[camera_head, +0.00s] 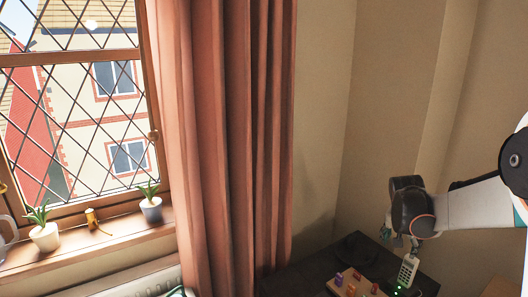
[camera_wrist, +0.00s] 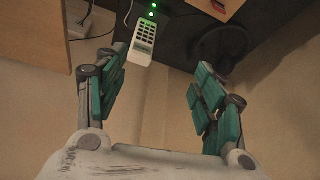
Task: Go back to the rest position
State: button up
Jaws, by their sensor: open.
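My gripper (camera_wrist: 161,72) is open in the wrist view, its two teal-padded fingers spread apart with nothing held between them. In the head view my gripper (camera_head: 400,241) hangs at the right, above the dark desk (camera_head: 425,284). A white handset with a keypad (camera_wrist: 145,40) lies beyond the fingers in the wrist view, close to the left fingertip. The handset also shows just below my gripper in the head view (camera_head: 408,269). Whether a finger touches it, I cannot tell. Green lights (camera_wrist: 152,10) glow by its far end.
A wooden board with coloured pieces (camera_head: 349,284) lies on the desk, left of the handset. A dark round object (camera_wrist: 222,46) is right of the handset in the wrist view. Walls stand close behind the desk. Red curtains (camera_head: 225,140) and a windowsill with potted plants (camera_head: 44,236) are left.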

jog(key=s+a+r+n+t+y, duration=0.15)
jog(key=s+a+r+n, duration=0.35)
jog(key=s+a+r, duration=0.7)
jog(key=s+a+f+n+t+y, duration=0.1)
jog(key=s+a+n, duration=0.1)
jog(key=s+a, duration=0.3)
jog(key=s+a+f+n+t+y, duration=0.1)
jog(key=s+a, duration=0.4)
jog(key=s, duration=0.6)
jog(key=shift+a+f+n, duration=0.2)
jog(key=shift+f+n, duration=0.45)
jog(key=shift+n, duration=0.25)
